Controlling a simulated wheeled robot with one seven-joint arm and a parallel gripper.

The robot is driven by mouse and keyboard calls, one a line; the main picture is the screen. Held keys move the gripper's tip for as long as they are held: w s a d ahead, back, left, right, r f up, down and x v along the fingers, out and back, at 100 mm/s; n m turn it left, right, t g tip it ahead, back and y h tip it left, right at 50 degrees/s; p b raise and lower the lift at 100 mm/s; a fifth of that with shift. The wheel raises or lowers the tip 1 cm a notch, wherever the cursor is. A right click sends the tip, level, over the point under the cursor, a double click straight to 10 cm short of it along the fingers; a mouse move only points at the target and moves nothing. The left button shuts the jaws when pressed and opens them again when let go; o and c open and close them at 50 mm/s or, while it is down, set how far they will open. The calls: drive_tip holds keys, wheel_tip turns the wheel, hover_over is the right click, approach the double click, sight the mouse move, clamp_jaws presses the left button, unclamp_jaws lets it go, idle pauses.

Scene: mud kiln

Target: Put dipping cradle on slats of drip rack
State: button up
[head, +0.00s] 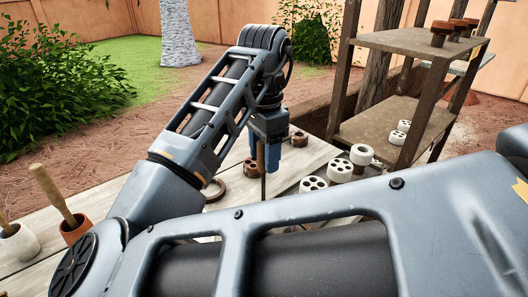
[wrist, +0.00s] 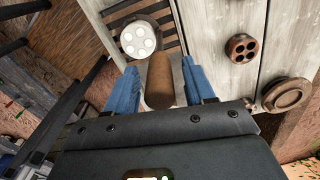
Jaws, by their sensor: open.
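The dipping cradle, as it appears, shows a brown wooden handle (wrist: 160,82) in the wrist view. In the head view the handle (head: 261,156) stands upright with a thin dark rod below it; its lower end is hidden. My gripper (head: 268,158) points down over the table. In the wrist view my gripper (wrist: 160,74) is open, with blue fingers on either side of the handle; I cannot tell whether they touch it. The drip rack (wrist: 173,46) shows dark slats beyond the handle, with a white pierced disc on it. My arm hides much of the rack in the head view.
Several white pierced pieces (head: 340,170) stand right of my gripper. A brown pierced piece (wrist: 242,47) and a brown ring (wrist: 288,95) lie on the pale plank table. A wooden shelf (head: 405,125) rises behind on the right. Pots with handled tools (head: 76,230) stand at left.

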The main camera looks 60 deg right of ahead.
wheel_tip(320, 180, up, 12)
drive_tip(key=shift+r+p, duration=0.15)
drive_tip(key=shift+p, duration=0.35)
